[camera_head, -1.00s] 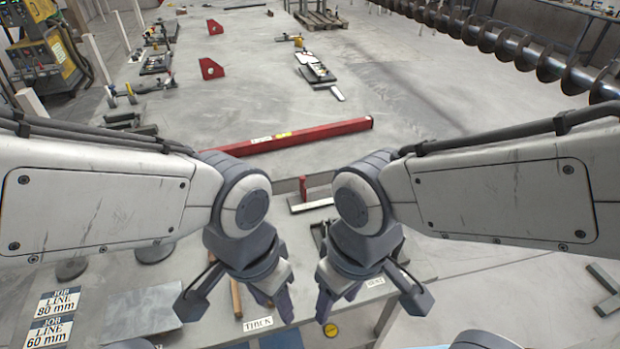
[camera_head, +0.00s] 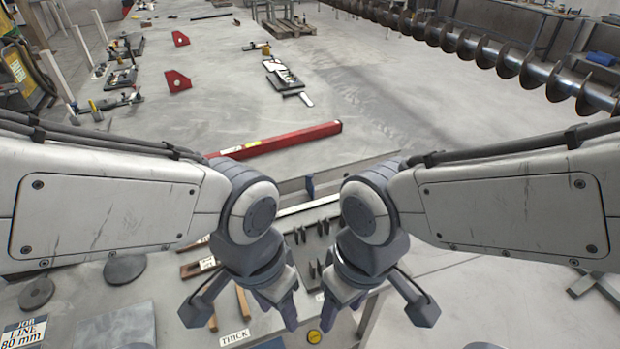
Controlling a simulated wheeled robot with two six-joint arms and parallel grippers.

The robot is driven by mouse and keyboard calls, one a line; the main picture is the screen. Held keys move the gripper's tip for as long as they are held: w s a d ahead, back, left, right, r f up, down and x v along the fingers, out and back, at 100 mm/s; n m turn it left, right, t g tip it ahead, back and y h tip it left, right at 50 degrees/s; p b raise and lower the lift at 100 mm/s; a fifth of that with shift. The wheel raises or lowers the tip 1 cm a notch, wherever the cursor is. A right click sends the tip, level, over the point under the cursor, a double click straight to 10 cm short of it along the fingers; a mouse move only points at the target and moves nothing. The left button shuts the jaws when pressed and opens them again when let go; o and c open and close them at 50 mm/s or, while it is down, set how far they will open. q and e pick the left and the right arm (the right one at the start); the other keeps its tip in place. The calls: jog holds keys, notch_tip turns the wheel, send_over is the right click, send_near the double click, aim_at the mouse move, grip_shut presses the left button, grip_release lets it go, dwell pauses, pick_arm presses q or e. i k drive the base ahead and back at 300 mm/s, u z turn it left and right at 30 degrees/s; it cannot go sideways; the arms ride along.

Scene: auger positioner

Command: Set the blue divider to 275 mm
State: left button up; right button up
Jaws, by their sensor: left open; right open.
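I cannot pick out the blue divider for certain. A small blue upright piece (camera_head: 310,187) shows at the far edge of the bench, between my arms. A long pale strip (camera_head: 308,205) lies along the bench just nearer than it; I cannot read any scale on it. My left gripper (camera_head: 284,308) is open and empty above the near part of the bench. My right gripper (camera_head: 338,304) is open and empty just to its right. Both grippers point down and are nearer to me than the blue piece and the strip. My arms hide much of the bench.
A red beam (camera_head: 283,141) lies beyond the bench. A large auger (camera_head: 480,50) stands at back right.

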aim_at(309, 185)
jog(key=u, duration=1.75)
jog(key=k, duration=0.9)
jog(key=z, duration=1.35)
jog(key=i, duration=1)
jog(key=z, duration=0.05)
